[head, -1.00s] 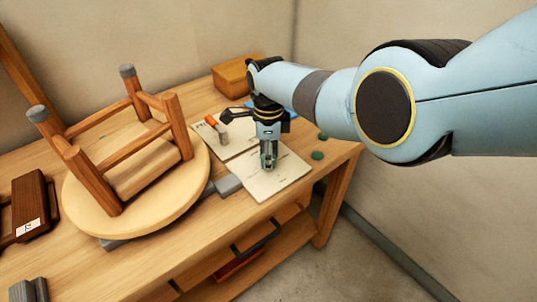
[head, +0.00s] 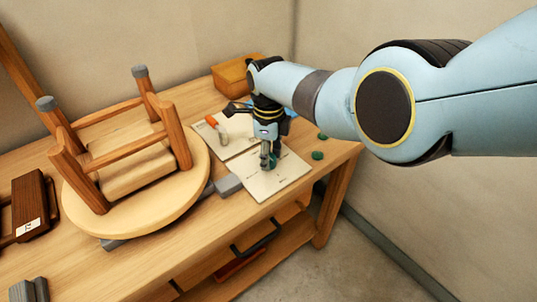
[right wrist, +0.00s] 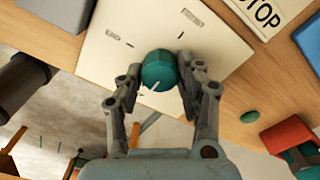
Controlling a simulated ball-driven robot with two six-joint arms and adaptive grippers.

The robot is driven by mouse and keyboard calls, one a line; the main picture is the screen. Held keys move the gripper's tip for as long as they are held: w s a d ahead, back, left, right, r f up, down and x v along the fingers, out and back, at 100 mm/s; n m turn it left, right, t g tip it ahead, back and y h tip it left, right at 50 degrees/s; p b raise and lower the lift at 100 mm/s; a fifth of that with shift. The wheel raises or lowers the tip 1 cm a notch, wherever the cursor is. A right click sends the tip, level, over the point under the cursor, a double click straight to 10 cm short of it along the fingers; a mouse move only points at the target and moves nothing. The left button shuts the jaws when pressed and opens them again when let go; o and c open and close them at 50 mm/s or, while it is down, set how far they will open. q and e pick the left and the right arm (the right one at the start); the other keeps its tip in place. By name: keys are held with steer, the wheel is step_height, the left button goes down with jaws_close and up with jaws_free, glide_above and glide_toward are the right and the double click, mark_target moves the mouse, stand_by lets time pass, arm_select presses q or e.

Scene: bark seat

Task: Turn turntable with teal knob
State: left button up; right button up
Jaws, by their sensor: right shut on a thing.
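The turntable (head: 180,206) is a round pale wooden disc at the left of the bench in the head view. An upturned wooden stool (head: 127,147) with grey-capped legs sits on it. The teal knob (right wrist: 159,70) stands on a pale panel (right wrist: 122,54) in the right wrist view; the panel also shows in the head view (head: 268,187). My right gripper (head: 268,163) points down over the panel and is shut on the knob, one finger on each side in the wrist view (right wrist: 161,76). In the head view the fingers mostly hide the knob. My left gripper is not in view.
A grey block (head: 228,185) lies between turntable and panel. An orange-handled tool (head: 213,124) lies behind the panel, and an orange-brown box (head: 234,78) stands farther back. Green discs (head: 317,155) lie right of the panel. A dark brown block (head: 31,205) lies left of the turntable.

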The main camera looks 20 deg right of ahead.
steer(key=o, duration=1.2)
steer(key=shift+c, duration=0.2)
step_height(320, 180, up, 12)
